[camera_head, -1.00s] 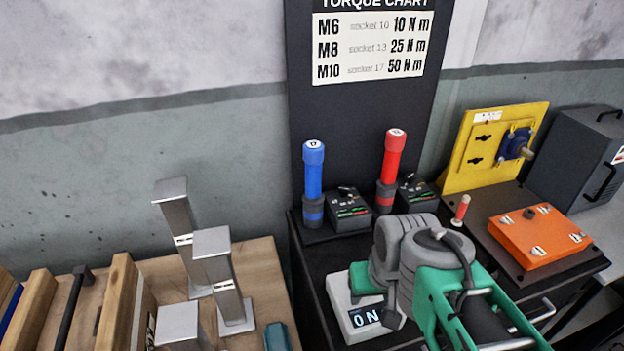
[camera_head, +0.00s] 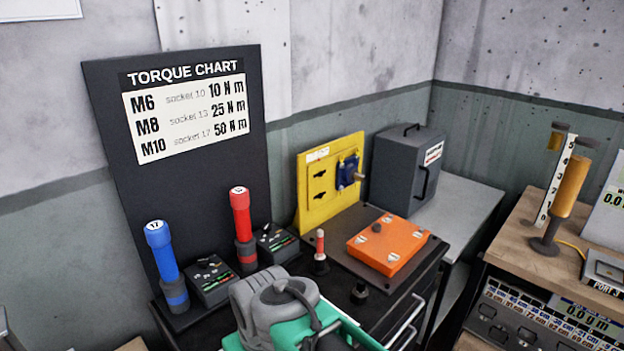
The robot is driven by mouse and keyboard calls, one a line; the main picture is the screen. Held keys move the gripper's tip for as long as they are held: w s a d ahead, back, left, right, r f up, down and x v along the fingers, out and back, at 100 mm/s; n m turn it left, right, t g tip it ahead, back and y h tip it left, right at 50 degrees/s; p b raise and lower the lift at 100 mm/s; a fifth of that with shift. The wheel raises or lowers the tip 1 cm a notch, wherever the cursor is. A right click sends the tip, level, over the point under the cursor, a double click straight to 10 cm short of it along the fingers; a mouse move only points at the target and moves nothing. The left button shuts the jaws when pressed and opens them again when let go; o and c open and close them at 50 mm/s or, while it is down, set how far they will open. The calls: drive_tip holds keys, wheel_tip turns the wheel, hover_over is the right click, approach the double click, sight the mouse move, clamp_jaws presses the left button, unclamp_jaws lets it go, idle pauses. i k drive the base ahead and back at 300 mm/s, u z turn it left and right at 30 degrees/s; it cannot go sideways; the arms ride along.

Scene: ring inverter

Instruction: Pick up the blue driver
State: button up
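The blue driver (camera_head: 162,252) stands upright, leaning slightly in view, at the left end of the black bench top. Its cap is marked 17, and a dark collar is at its foot. A similar red driver (camera_head: 242,222) stands to its right. Part of my grey and green arm shows at the bottom middle, right of and nearer than the blue driver. No gripper fingers show, and nothing of mine touches the blue driver.
Small black control boxes (camera_head: 210,281) stand beside the drivers. A torque chart board (camera_head: 185,180) rises behind. A wooden-topped bench (camera_head: 522,238) stands at far right.

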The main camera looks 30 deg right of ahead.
sight(157, 234)
drive_tip(key=u, duration=0.05)
drive_tip(key=k, duration=0.5)
drive_tip(key=u, duration=3.5)
drive_tip(key=k, duration=0.65)
drive_tip(key=z, duration=1.1)
